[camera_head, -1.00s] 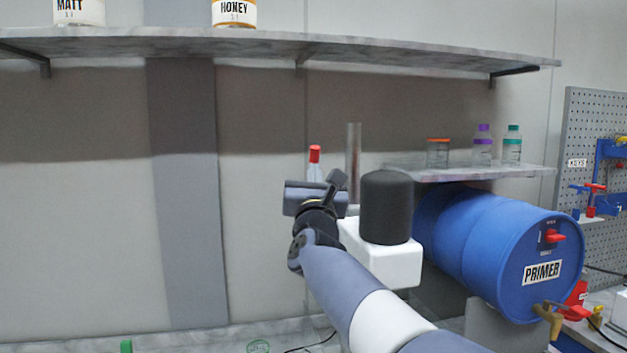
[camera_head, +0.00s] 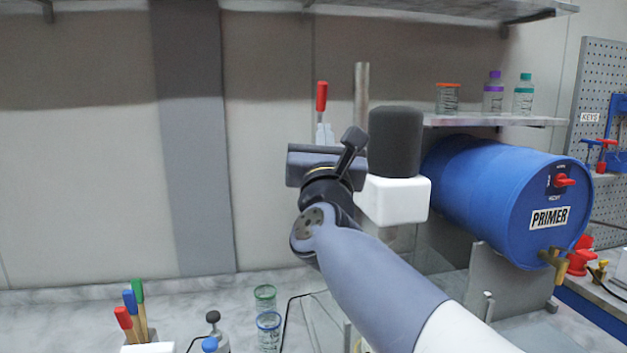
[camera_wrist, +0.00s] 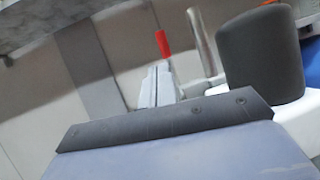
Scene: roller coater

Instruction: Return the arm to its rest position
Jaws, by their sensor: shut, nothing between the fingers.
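My gripper (camera_head: 324,131) points away from the head camera, in front of a red lever handle (camera_head: 321,95). In the wrist view its two pale fingers (camera_wrist: 157,70) lie side by side, shut and empty. The red handle (camera_wrist: 163,43) shows just beyond the fingertips; whether they touch it I cannot tell. My arm reaches up from the lower right, over the bench. Its wrist hides what lies directly behind it.
A white block with a dark cylinder (camera_head: 395,142) stands close right of my wrist. A blue PRIMER drum (camera_head: 500,195) lies farther right, below a shelf (camera_head: 540,121) with jars.

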